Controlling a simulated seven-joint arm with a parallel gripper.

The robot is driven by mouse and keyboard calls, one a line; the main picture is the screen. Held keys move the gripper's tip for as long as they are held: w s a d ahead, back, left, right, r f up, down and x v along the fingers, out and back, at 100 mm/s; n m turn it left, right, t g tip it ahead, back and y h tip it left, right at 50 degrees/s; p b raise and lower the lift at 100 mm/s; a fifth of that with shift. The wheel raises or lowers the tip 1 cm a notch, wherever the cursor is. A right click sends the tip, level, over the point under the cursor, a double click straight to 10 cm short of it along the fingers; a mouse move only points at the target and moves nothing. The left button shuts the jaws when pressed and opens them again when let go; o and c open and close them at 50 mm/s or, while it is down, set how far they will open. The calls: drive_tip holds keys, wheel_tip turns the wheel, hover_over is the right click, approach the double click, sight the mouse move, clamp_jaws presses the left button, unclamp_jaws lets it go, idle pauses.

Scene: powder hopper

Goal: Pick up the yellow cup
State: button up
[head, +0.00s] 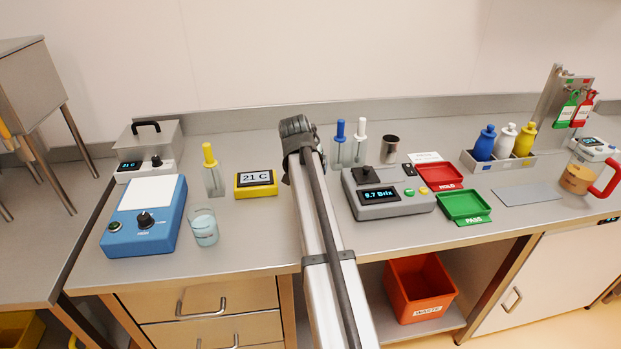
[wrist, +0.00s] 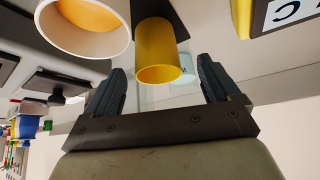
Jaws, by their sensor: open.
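The yellow cup (wrist: 158,50) shows in the wrist view, which is upside down. It appears upright, its open rim towards the picture's bottom. My gripper (wrist: 161,68) is open, one dark finger on each side of the picture's middle. The cup appears in the gap between the fingers, with bare space on both sides; I cannot tell whether it is fully between the fingertips or just beyond them. In the head view the cup is hidden behind my arm and the gripper's fingers cannot be made out.
A white-rimmed cup, orange inside (wrist: 86,28), stands close beside the yellow cup. The yellow 21 C display (head: 256,183) is left of my arm, the grey Brix meter (head: 388,198) right of it. A beaker (head: 204,227) stands near the front left.

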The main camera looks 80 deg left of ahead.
drive_tip(key=shift+x, duration=3.1)
drive_tip(key=shift+w, duration=0.2)
drive_tip(key=shift+c, duration=0.2)
drive_tip(key=c, duration=1.1)
